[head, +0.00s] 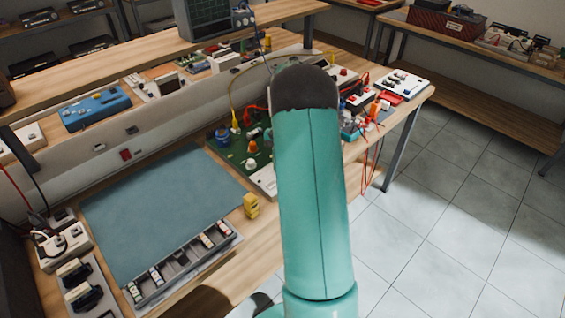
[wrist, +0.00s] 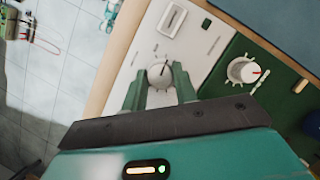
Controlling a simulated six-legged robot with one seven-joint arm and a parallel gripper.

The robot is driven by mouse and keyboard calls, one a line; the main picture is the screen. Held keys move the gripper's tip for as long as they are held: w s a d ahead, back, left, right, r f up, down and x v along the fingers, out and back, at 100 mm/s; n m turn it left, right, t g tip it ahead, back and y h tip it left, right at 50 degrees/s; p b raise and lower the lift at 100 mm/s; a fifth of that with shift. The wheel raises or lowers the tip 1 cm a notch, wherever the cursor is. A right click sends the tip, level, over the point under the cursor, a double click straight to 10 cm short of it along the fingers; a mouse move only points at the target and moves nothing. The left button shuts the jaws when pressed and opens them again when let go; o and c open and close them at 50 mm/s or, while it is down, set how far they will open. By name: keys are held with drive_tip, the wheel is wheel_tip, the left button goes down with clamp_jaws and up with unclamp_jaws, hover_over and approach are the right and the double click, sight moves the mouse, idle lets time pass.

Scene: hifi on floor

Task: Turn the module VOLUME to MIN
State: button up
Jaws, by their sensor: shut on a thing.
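In the wrist view, a white module panel (wrist: 192,50) carries a round white knob (wrist: 158,72) with a dark pointer line, which points up and slightly right in the picture. Small tick marks surround the knob; I cannot read any lettering there. My gripper (wrist: 158,84) has its two green fingers on either side of this knob, shut on it. In the head view, the white panel (head: 262,181) shows at the near edge of a green board. My arm hides the gripper and the knob there.
The green board (wrist: 232,93) beside the panel carries another white knob (wrist: 243,70) with a red mark. The bench also holds a blue-grey mat (head: 160,210), a yellow block (head: 250,205) and a parts tray (head: 185,265). Red cables and instruments crowd the bench right of my arm.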

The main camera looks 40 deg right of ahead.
drive_tip(key=n+g+h, duration=0.1)
drive_tip(key=n, duration=0.3)
drive_tip(key=shift+w+n, duration=0.1)
drive_tip(key=shift+n, duration=0.2)
drive_tip(key=shift+a+n+h, duration=0.1)
drive_tip(key=shift+n+h, duration=0.6)
drive_tip(key=shift+n, duration=0.8)
drive_tip(key=o, duration=1)
drive_tip(key=shift+c, duration=0.2)
drive_tip(key=a+v, duration=0.1)
drive_tip(key=v, duration=1.2)
drive_tip(key=shift+w+d+r, duration=0.3)
drive_tip(key=shift+w+d, duration=0.1)
drive_tip(key=shift+d, duration=0.05)
drive_tip(key=shift+a, duration=0.1)
